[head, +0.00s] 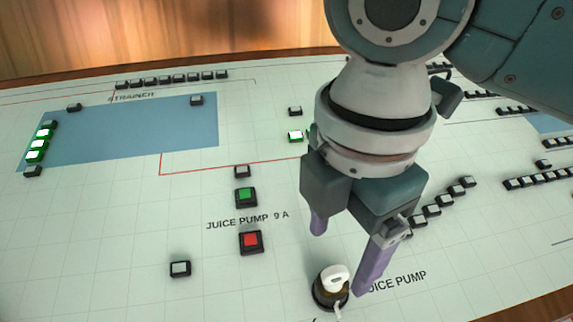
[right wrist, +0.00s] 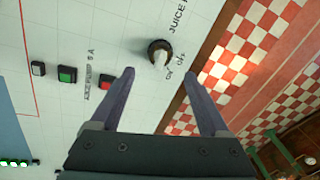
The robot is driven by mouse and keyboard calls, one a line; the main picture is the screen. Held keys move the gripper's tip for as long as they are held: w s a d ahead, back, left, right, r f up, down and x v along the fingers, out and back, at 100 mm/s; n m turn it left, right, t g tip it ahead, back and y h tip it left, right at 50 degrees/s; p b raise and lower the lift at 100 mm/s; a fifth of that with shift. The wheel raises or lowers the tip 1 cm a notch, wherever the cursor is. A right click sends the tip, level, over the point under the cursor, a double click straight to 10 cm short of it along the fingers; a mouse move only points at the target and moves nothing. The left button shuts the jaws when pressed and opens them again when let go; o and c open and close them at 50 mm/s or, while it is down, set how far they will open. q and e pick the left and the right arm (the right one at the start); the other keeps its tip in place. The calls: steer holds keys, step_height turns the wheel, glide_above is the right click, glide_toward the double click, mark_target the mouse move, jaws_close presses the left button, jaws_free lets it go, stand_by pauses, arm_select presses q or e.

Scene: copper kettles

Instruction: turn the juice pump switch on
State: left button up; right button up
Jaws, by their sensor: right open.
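The juice pump switch (head: 331,287) is a rotary knob with a white and brown handle on a round black base. It stands on the pale panel beside the "JUICE PUMP" lettering at the bottom of the head view. In the right wrist view the switch (right wrist: 159,52) lies just beyond the fingertips, roughly centred between them. Small position lettering beside it is too small to read surely. My right gripper (head: 339,264) is open and empty, its purple fingers spread close to the switch. It also shows in the right wrist view (right wrist: 158,73). My left gripper is not in view.
A green button (head: 245,196) and a red button (head: 251,241) sit left of the switch by the "JUICE PUMP 9 A" label. A white button (head: 180,268) is further left. A row of small buttons (head: 440,204) lies right of my gripper.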

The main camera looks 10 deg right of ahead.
mark_target(335, 272)
step_height(335, 272, down, 6)
steer(key=shift+s+f+b, duration=0.1)
steer(key=shift+f+b, duration=0.1)
steer(key=shift+b, duration=0.45)
steer(key=shift+f, duration=0.65)
steer(key=shift+c, duration=1.2)
jaws_close()
